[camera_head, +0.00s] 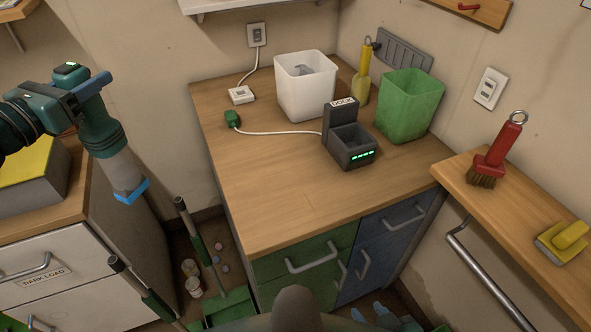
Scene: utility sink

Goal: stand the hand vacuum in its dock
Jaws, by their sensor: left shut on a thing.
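The dock (349,148) is a dark grey open-topped box with a raised back labelled "DOCK" and a row of green lights. It stands on the wooden counter, and its slot looks empty. My left gripper (84,96) is at the far left, well away from the dock. It is shut on the hand vacuum (104,136), which has a teal body, a pale grey nozzle section and a blue tip. The vacuum hangs tilted in the air, tip down to the right. The fingers' exact contact is hard to make out.
A white bin (305,88), a green bin (409,106) and a yellow-handled brush (362,80) stand behind the dock. A white cord crosses the counter (272,205) to its left; the front is clear. Broom handles (196,231) rise in the gap between the cabinets.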

